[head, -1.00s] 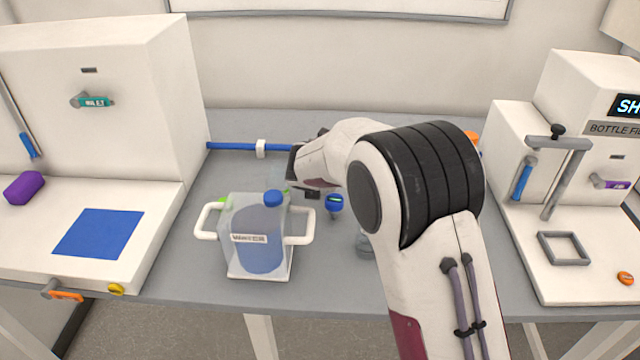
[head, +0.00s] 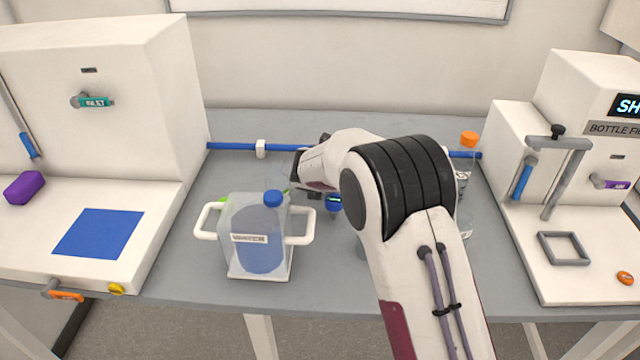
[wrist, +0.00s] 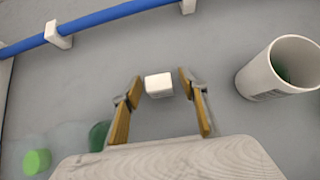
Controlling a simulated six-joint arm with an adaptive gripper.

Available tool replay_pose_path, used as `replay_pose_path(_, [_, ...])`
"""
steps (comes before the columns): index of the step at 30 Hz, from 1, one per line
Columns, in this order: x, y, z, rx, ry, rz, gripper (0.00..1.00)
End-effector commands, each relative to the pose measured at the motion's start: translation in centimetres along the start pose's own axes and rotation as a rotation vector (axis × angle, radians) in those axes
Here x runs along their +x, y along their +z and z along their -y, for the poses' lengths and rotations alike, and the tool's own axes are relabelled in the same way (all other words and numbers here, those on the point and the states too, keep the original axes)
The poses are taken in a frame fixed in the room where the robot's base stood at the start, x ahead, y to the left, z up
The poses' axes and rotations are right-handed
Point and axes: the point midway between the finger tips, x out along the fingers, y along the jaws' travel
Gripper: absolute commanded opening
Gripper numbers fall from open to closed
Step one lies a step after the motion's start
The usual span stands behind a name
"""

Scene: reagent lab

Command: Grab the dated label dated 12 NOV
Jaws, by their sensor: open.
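A small white block (wrist: 159,85) lies on the grey bench in the wrist view, between my fingertips. It may be a label, but no date can be read on it. My gripper (wrist: 160,79) is open, one finger on each side of the block, with a gap to each finger visible. In the head view the gripper is largely hidden by my own arm, over the back middle of the bench. No label reading 12 NOV can be made out in either view.
A white cup (wrist: 258,75) stands close right of my fingers. A green cap (wrist: 36,161) is at lower left. A blue rail (head: 230,146) runs along the back. A handled water jug (head: 240,265) stands in front; an orange-capped bottle (head: 469,139) is partly behind my arm.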

Motion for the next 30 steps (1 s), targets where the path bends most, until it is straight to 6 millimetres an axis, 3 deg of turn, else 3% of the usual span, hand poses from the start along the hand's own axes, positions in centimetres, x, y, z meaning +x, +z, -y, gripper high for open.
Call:
replay_pose_path(10, [-0.02,-0.02,0.01,0.000,0.000,0.000,0.43])
replay_pose_path(11, [-0.02,-0.02,0.01,0.000,0.000,0.000,0.40])
replay_pose_path(14, [-0.02,-0.02,0.00,0.000,0.000,0.000,0.17])
replay_pose_path(15, [-0.02,-0.02,0.00,0.000,0.000,0.000,0.14])
replay_pose_path(30, [-0.23,0.22,0.00,0.000,0.000,0.001,0.14])
